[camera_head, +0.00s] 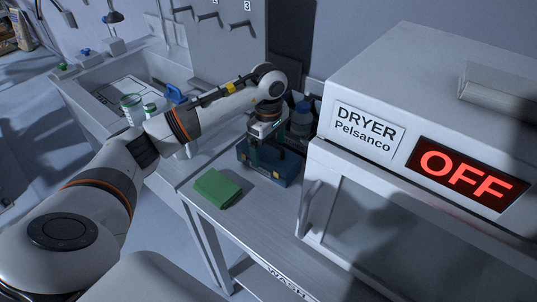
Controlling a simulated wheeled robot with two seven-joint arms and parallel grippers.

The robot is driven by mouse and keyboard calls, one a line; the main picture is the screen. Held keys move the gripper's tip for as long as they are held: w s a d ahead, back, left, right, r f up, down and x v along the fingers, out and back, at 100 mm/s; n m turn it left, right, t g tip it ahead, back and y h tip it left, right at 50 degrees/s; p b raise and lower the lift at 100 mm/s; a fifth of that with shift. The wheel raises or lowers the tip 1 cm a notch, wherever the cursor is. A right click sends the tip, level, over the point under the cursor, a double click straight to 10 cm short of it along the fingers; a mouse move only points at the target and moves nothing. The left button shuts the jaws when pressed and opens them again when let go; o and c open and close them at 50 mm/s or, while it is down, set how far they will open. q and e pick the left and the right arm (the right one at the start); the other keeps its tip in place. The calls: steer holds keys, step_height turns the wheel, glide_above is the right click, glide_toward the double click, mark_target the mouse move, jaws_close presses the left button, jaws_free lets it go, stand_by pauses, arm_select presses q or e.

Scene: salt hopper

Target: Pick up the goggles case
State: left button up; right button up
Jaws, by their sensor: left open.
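A dark blue case (285,178) with small yellowish latches, which I take to be the goggles case, sits on the grey bench beside the dryer. My left arm reaches over from the left and its gripper (266,150) points down at the top of the case. The gripper is open, with its dark fingers at the case's upper side. I cannot tell whether the fingers touch it. The gripper hides part of the case's top and back. My right gripper is not in view.
A green folded item (217,188) lies on the bench, left of the case.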

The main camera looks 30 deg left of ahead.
arm_select(q)
steer(key=shift+f, duration=1.05)
steer(key=c, duration=1.2)
steer(key=shift+r, duration=0.15)
